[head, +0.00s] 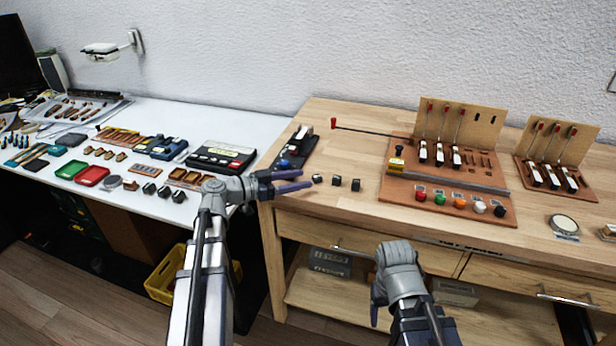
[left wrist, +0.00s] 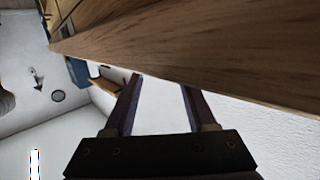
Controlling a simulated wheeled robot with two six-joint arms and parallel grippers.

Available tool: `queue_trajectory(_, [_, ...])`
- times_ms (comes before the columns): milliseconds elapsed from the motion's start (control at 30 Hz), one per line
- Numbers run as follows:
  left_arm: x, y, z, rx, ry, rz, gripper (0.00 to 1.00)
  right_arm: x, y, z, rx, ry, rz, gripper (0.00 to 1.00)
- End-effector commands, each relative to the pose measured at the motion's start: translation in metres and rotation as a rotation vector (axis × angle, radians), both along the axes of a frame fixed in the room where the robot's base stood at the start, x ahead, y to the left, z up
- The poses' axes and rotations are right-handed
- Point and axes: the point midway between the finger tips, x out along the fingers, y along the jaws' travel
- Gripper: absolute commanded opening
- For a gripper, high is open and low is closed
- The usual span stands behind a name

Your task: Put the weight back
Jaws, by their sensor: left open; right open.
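Small dark block-shaped weights (head: 337,181) stand in a short row on the wooden bench near its left front; which one the task means I cannot tell. My left gripper (head: 308,178) is open and empty, its purple fingers pointing right, just left of the row in the picture. In the left wrist view its two fingers (left wrist: 160,80) are apart with nothing between them. My right gripper (head: 376,305) hangs low in front of the bench drawers, clear of the weights; its fingers are mostly hidden. A black stand with a blue part (head: 284,163) is behind my left gripper.
The wooden bench (head: 350,130) holds a key-action rig (head: 440,190) with coloured knobs, a second rig (head: 555,175) and a red-tipped rod (head: 370,130). A white table (head: 150,215) with trays and parts adjoins on the left. The bench edge runs close in the wrist view (left wrist: 200,50).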

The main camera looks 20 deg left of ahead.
Motion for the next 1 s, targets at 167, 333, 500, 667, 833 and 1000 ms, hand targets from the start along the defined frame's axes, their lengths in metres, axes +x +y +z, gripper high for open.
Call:
queue_trajectory(167, [-0.027,0.028,0.007,0.0,0.0,0.004,0.56,0.0,0.0,0.007,0.0,0.0,0.0,0.67])
queue_trajectory(333, [-0.044,0.048,0.011,0.0,0.0,0.003,0.56,0.0,0.0,0.011,0.0,0.0,0.0,0.67])
queue_trajectory(500, [-0.054,0.058,0.012,0.001,-0.001,0.001,0.56,0.0,0.0,0.012,0.0,0.0,0.0,0.67])
queue_trajectory(667, [-0.056,0.06,0.013,0.001,-0.001,-0.001,0.56,0.0,0.0,0.012,0.0,0.0,0.0,0.67])
queue_trajectory(833, [-0.056,0.06,0.012,0.001,-0.001,-0.001,0.56,0.0,0.0,0.012,0.0,0.0,0.0,0.67])
queue_trajectory(1000, [-0.056,0.06,0.012,0.001,-0.001,-0.001,0.56,0.0,0.0,0.012,0.0,0.0,0.0,0.67])
